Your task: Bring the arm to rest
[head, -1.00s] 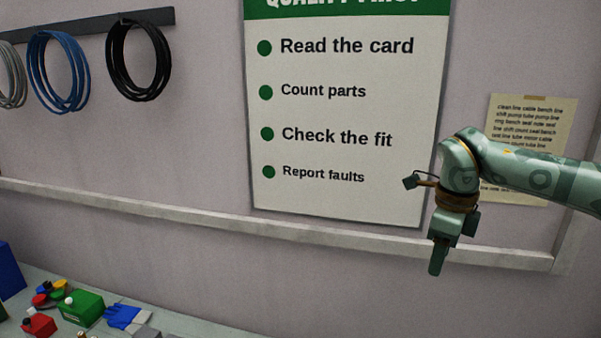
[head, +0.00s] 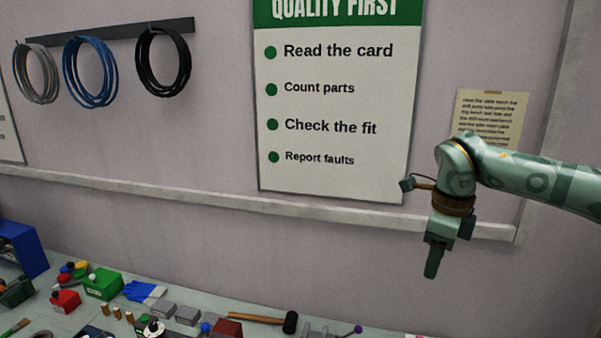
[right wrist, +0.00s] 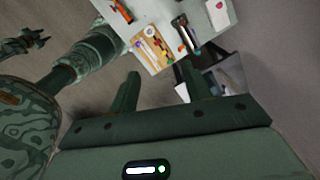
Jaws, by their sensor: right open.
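My right gripper (head: 432,262) hangs fingers-down in front of the wall at the right of the head view, with its arm coming in from the right edge. It is clear of the bench items. In the right wrist view its two fingers (right wrist: 163,88) stand apart with nothing between them. The left arm does not show clearly in the head view.
The bench runs along the bottom of the head view. On it are a green box (head: 103,284), a red box (head: 65,301), blue gloves (head: 145,292) and a hammer (head: 290,321). Cable coils (head: 90,72) and a poster (head: 335,110) hang on the wall. The space around my right gripper is free.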

